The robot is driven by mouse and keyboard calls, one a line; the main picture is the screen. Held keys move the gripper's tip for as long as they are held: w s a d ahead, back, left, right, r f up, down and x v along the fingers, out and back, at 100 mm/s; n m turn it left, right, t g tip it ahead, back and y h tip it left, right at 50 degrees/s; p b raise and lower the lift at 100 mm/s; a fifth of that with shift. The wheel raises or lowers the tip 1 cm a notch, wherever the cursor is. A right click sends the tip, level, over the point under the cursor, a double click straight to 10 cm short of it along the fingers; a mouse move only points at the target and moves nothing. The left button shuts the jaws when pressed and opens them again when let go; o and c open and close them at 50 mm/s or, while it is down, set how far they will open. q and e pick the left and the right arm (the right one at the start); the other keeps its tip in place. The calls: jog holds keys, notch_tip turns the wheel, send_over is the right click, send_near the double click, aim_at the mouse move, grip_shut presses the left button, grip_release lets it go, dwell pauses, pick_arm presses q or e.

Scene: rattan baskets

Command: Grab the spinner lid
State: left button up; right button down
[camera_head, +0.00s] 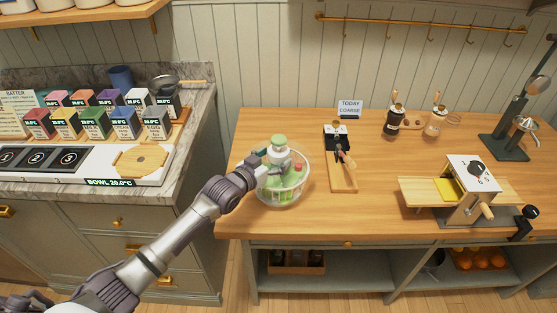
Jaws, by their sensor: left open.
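The salad spinner (295,189) stands on the left part of the wooden table. It is a clear ribbed bowl with green contents showing inside. Its lid has a pale green knob (279,141) on a light grey middle. My left arm reaches in from the lower left. My left gripper (264,158) is open at the left side of the lid, close to the knob. Whether the fingers touch the lid cannot be told. Part of the bowl's left side is hidden by the gripper. My right gripper is not in view.
A wooden board with a dark tool (342,180) lies right of the spinner. A hand-cranked machine (470,185) stands farther right, with a juicer press (510,130) behind it. A marble counter with labelled boxes (75,118) is at left. The table's front middle is clear.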

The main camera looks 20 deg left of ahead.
pick_arm(q)
jog(key=shift+x, duration=1.4)
jog(key=shift+f, duration=0.15)
jog(key=c, duration=1.2)
jog(key=shift+o, duration=0.2)
